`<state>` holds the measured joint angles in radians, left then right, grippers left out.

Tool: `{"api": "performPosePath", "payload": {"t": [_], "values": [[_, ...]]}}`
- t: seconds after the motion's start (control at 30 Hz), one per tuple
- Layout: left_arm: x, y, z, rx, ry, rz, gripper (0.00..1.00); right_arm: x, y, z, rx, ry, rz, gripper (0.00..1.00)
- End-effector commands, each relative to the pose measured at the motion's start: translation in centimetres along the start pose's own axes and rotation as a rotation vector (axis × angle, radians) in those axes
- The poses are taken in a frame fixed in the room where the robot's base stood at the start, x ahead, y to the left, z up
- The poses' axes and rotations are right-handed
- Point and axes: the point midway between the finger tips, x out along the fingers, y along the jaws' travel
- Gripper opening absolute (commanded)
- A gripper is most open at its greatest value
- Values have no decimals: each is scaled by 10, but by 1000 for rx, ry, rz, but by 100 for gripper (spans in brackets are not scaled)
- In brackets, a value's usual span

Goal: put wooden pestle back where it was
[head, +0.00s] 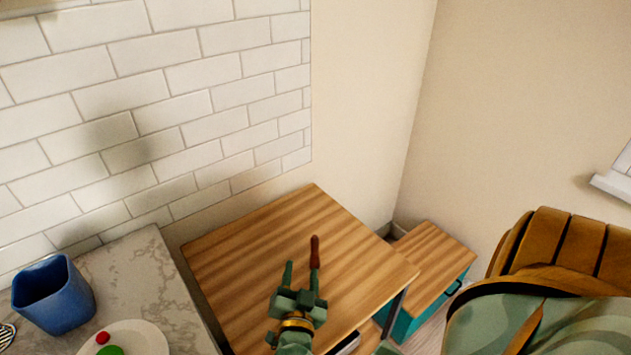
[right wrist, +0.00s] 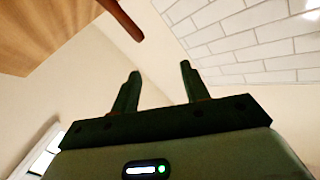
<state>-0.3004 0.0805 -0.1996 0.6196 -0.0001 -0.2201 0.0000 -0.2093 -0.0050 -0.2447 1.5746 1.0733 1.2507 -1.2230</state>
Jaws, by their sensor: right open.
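The wooden pestle (head: 315,252) is a slim red-brown stick over the striped wooden top of the shelf unit (head: 240,240) in the head view. My right gripper (head: 302,268) is green, open and empty, over the same top. Its right finger lines up with the pestle's lower end in the head view; I cannot tell whether they touch. In the right wrist view the pestle (right wrist: 121,19) is at the upper left, beyond the open fingers of the right gripper (right wrist: 160,74) and not between them. My left gripper is not in view.
A marble counter (head: 150,265) at the left holds a blue cup (head: 55,295) and a white plate (head: 145,338) with red and green items. A lower teal cabinet (head: 430,260) and a brown-and-green armchair (head: 555,280) stand at the right. Most of the wooden top is clear.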

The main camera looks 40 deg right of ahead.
Motion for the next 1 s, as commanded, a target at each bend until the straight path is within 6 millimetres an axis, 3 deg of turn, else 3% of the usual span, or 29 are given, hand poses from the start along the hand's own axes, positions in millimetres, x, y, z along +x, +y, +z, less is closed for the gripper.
{"api": "performPosePath", "payload": {"t": [0.13,0.33,0.7,1.0], "values": [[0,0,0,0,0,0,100,-12,21,30,-226,-193,136,45],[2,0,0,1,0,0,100,-8,31,36,-425,-241,150,45],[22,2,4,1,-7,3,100,71,47,53,-440,-238,148,45],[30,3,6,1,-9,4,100,102,52,58,-437,-239,148,45]]}}
